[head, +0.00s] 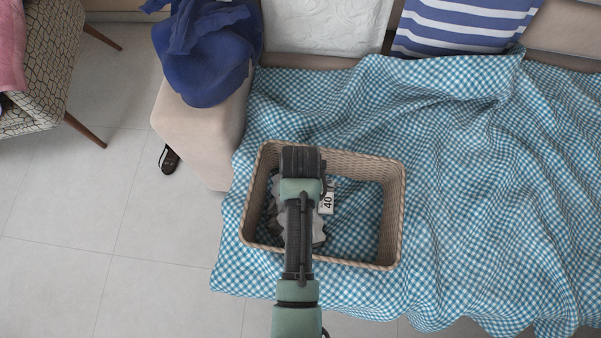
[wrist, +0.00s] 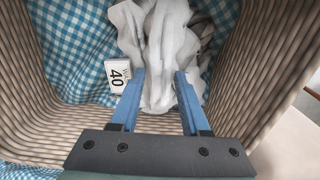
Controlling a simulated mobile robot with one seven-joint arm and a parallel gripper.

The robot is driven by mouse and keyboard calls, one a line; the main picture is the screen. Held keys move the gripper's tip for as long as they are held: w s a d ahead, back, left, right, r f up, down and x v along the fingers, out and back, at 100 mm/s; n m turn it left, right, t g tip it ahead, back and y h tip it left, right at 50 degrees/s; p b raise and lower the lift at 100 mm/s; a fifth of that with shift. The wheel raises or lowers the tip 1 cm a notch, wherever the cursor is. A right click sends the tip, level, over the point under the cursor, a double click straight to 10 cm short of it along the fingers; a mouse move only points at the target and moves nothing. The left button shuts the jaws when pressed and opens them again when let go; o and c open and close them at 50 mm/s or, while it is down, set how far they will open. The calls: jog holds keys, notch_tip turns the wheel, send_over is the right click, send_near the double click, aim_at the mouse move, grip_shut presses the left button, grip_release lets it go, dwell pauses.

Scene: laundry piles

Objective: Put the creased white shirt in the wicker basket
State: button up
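The creased white shirt (head: 318,228) lies bunched inside the wicker basket (head: 392,220), toward its left side and partly hidden under my arm. In the wrist view the shirt (wrist: 165,50) has its folds between and beyond my gripper's blue fingers. My gripper (wrist: 160,80) is down inside the basket, its fingers spread apart with cloth between them. The cloth lies close to both fingers; whether it is pressed cannot be seen. In the head view my arm hides the fingers. The basket's woven walls (wrist: 45,75) rise on both sides in the wrist view.
A white box marked 40 (head: 326,199) lies in the basket beside the shirt. The basket stands on a blue checked cloth (head: 470,180) over the sofa. A blue garment (head: 205,50) hangs over the sofa arm (head: 200,130). The right half of the basket is empty.

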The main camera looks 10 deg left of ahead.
jog(key=shift+o, duration=1.3)
jog(key=shift+r, duration=0.1)
notch_tip(320, 180, up, 13)
jog(key=p, duration=0.4)
